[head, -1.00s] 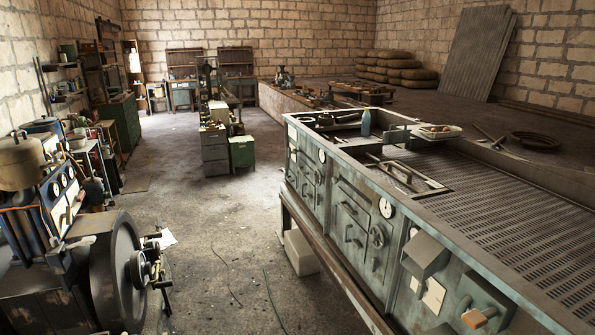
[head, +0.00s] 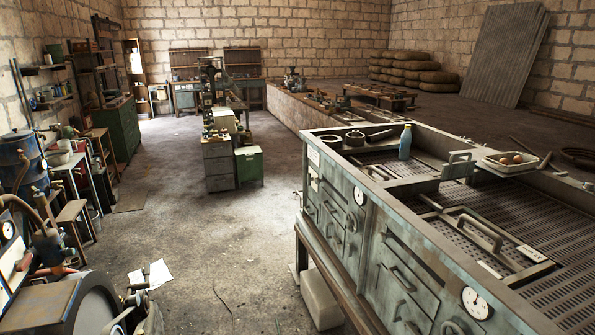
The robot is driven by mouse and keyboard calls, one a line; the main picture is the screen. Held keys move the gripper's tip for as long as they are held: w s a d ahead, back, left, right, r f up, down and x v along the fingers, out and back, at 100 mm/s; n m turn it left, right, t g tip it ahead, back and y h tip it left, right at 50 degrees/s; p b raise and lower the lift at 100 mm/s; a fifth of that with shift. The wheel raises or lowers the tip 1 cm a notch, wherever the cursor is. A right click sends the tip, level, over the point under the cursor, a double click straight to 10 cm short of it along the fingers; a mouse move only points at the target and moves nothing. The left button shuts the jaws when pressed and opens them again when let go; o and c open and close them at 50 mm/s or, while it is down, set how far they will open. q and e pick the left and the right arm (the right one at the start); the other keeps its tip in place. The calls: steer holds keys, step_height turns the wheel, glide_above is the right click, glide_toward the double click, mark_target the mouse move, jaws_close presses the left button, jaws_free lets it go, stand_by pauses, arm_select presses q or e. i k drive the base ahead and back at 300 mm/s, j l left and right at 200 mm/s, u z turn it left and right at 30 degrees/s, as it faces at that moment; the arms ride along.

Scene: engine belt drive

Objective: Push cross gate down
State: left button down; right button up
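A long grey-green metal bench (head: 345,185) with a slotted top runs along the right. A narrow metal cross piece (head: 420,182) spans its top, with an upright bracket (head: 458,165) on it. Nearer, a flat framed panel with a bar handle (head: 480,230) lies on the slotted top. I cannot tell for sure which of these is the cross gate. Neither of my grippers shows in the head view.
A blue bottle (head: 405,142), a pan (head: 355,138) and a white tray (head: 508,168) with brown eggs are on the bench. A wheeled engine (head: 75,305) is at lower left. The floor between (head: 200,240) is mostly open, with papers (head: 152,275) near the engine.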

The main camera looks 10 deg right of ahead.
mark_target(451, 170)
steer(key=i+z, duration=0.15)
steer(key=i, duration=0.35)
steer(key=i+j+z, duration=0.15)
steer(key=i, duration=0.35)
steer(key=i+j+z, duration=0.15)
steer(key=i, duration=0.35)
